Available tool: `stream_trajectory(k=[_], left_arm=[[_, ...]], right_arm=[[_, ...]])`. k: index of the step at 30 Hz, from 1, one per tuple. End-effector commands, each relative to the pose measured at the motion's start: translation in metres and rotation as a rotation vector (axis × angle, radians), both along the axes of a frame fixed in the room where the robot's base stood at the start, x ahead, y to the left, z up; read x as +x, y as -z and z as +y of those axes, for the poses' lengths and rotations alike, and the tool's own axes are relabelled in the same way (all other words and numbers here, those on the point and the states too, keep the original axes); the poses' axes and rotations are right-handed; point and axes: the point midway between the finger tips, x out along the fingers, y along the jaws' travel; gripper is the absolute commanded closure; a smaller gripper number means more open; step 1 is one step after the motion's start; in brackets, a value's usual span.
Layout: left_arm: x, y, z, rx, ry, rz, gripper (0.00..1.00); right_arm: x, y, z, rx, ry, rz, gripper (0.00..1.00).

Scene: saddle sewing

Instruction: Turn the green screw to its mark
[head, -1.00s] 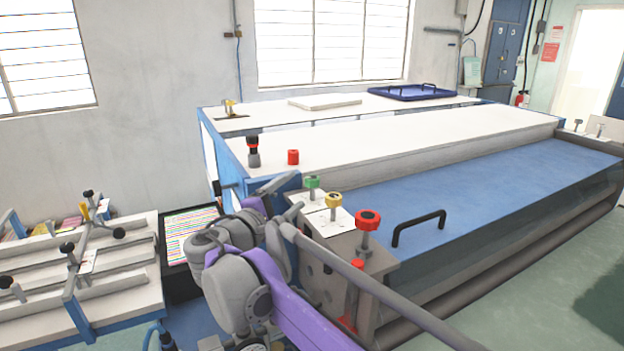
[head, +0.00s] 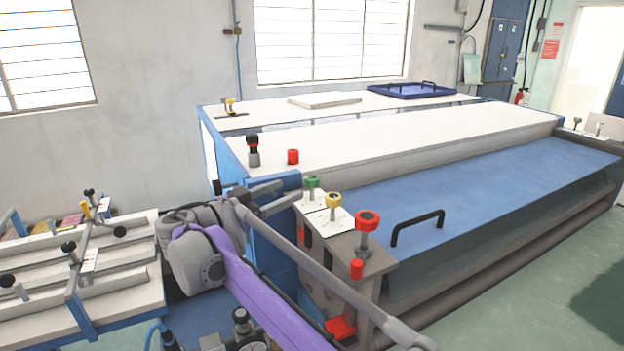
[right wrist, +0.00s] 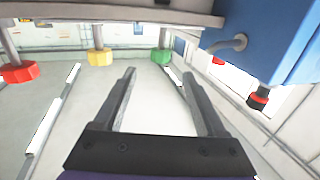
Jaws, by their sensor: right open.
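The green screw (head: 312,183) stands upright on a white plate at the left end of the machine, behind the yellow one. It also shows in the right wrist view (right wrist: 162,56), where the picture is upside down. My right gripper (head: 284,191) is just left of the green screw, pointing toward it. Its two fingers (right wrist: 158,78) are apart with nothing between them, and the green head appears beyond the gap, not touched. The screw's mark is too small to make out. My left gripper is not seen.
A yellow screw (head: 333,201) and a red screw (head: 367,222) stand close in front of the green one. A black handle (head: 418,226) is on the blue cover. A red knob (head: 293,157) and a black-and-red knob (head: 253,147) stand behind. A clamp table (head: 110,290) is at left.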

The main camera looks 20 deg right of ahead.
Motion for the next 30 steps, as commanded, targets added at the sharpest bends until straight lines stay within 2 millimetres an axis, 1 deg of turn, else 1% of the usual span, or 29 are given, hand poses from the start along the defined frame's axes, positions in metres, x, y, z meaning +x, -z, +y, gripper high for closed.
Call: stream_trajectory(k=[1, 3, 9, 12, 15, 19, 26, 27, 29, 30], left_arm=[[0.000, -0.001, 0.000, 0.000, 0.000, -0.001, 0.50], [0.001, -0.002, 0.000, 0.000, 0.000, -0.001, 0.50], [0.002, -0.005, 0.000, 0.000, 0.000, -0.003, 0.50], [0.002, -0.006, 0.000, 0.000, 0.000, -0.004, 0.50], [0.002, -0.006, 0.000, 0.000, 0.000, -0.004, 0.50], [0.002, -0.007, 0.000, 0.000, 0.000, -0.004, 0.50], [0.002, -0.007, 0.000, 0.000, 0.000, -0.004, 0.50], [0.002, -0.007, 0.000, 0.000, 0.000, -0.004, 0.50], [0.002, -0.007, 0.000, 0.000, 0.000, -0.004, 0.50], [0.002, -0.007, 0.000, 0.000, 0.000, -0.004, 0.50]], right_arm=[[0.003, -0.001, -0.010, -0.001, 0.003, 0.001, 0.27], [0.008, -0.001, -0.023, -0.001, 0.004, 0.001, 0.27], [0.022, -0.001, -0.058, -0.002, 0.002, 0.001, 0.27], [0.027, -0.001, -0.071, -0.002, 0.002, 0.001, 0.27], [0.031, -0.001, -0.080, -0.002, 0.001, 0.001, 0.27], [0.033, -0.001, -0.085, -0.001, -0.001, 0.002, 0.27], [0.034, -0.001, -0.086, -0.001, -0.001, 0.003, 0.27], [0.034, -0.001, -0.086, -0.001, -0.001, 0.003, 0.28], [0.034, -0.001, -0.086, -0.001, -0.001, 0.003, 0.39], [0.034, -0.001, -0.086, -0.001, -0.001, 0.003, 0.46]])
